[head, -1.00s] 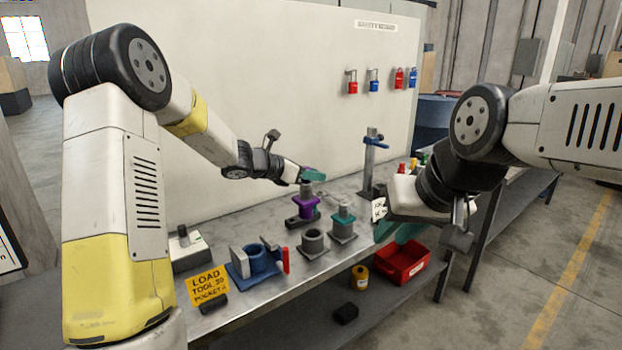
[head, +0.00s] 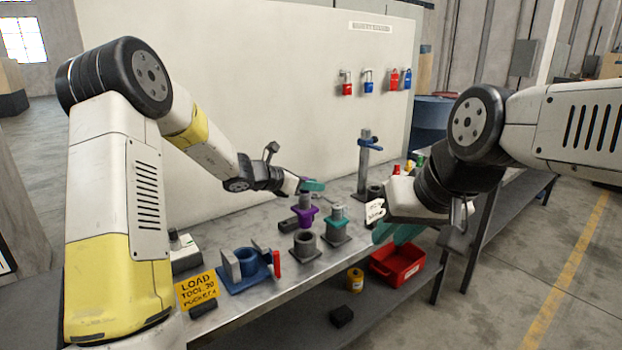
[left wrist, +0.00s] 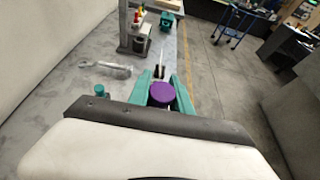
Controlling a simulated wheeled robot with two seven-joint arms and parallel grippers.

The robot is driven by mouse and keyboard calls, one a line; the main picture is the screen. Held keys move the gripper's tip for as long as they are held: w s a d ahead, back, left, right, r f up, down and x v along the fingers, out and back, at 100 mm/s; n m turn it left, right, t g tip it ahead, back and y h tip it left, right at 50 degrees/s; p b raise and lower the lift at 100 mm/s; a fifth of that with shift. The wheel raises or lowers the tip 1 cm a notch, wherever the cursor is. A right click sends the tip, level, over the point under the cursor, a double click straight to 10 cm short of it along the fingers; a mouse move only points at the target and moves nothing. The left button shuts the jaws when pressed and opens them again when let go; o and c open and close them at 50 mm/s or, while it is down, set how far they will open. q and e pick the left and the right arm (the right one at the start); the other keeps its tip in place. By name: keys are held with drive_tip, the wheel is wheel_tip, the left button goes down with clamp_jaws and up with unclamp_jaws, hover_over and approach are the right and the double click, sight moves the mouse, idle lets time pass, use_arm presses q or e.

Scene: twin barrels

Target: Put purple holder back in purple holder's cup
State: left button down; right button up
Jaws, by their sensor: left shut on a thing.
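The purple holder (head: 305,214) has a grey upper part and a purple flange. My left gripper (head: 312,186) is shut on its upper part from above, beside the back wall panel. In the left wrist view the holder's round purple face (left wrist: 162,93) sits between the teal fingers. An empty grey cup (head: 306,245) stands just in front of the holder on the bench. Whether the holder's lower end touches anything is hard to tell. My right gripper (head: 396,233) hangs at the bench's front edge, its teal fingers apart and nothing seen between them.
A teal holder (head: 337,222) stands in a grey cup close to the right. A dark block (head: 288,225) lies behind the empty cup. A blue fixture (head: 247,268) and a yellow sign (head: 198,290) stand left. A wrench (left wrist: 105,68) lies on the bench.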

sight(299, 209)
use_arm(q)
drive_tip(key=shift+f, duration=1.25)
drive_tip(key=shift+t, duration=0.3)
drive_tip(key=shift+f, duration=3.1)
drive_tip(key=c, duration=1.1)
unclamp_jaws()
drive_tip(key=v, duration=0.8)
drive_tip(key=shift+d, duration=0.1)
drive_tip(key=shift+w, duration=0.1)
